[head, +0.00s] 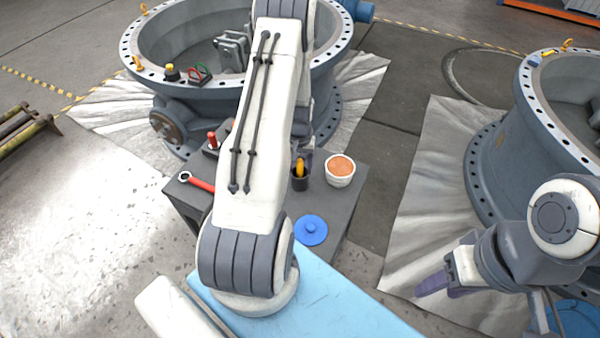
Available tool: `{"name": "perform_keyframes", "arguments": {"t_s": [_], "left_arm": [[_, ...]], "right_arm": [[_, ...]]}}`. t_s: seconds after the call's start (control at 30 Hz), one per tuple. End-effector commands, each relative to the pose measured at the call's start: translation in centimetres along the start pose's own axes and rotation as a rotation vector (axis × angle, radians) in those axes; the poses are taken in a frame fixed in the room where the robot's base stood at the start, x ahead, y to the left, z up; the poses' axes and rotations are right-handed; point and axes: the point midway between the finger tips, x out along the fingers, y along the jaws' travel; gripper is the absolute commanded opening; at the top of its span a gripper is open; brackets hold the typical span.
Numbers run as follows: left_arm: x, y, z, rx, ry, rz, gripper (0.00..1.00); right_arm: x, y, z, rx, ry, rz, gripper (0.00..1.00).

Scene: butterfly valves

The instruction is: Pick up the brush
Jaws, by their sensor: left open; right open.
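A yellow-orange handle (300,168), which may be the brush, stands upright in a dark cup (300,184) on the grey work table (345,215). Its lower end is hidden in the cup, so I cannot tell bristles. My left arm rises through the middle of the view and bends down behind itself. My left gripper (304,154) is mostly hidden behind this arm, close to the handle; I cannot see whether it touches. My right gripper (436,284) is open and empty at the lower right, away from the table.
A white tub with orange contents (340,171), a blue lid (311,230) and a red-handled wrench (197,181) are on the table. A large flanged valve body (330,75) stands behind it; another (510,160) stands right. Sheeting (430,210) covers the floor between.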

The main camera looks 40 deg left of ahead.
Motion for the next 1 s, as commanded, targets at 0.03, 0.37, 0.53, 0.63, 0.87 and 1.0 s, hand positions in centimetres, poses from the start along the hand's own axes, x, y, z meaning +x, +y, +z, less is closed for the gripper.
{"name": "perform_keyframes", "arguments": {"t_s": [0.03,0.37,0.53,0.63,0.87,1.0], "left_arm": [[0.0,0.0,0.0,0.0,0.0,0.0,0.62],[-0.1,0.0,0.0,-0.001,0.0,0.0,0.0],[-0.2,0.0,0.0,-0.001,0.001,0.0,0.0],[-0.9,0.0,-0.1,-0.001,0.004,0.0,0.0],[-5.2,0.0,-0.1,-0.001,0.006,0.0,0.0],[-7.8,0.0,-0.1,-0.001,0.005,0.0,0.0]], "right_arm": [[0.0,0.0,0.0,0.0,0.0,0.0,0.5],[0.0,0.0,0.0,0.0,0.0,0.0,0.5],[0.0,0.0,0.0,0.0,0.0,0.0,0.5],[0.1,0.0,0.0,0.0,0.0,0.0,0.5],[0.6,0.0,0.0,0.0,0.0,0.0,0.5],[0.7,0.1,0.0,0.0,0.0,0.0,0.5]]}}
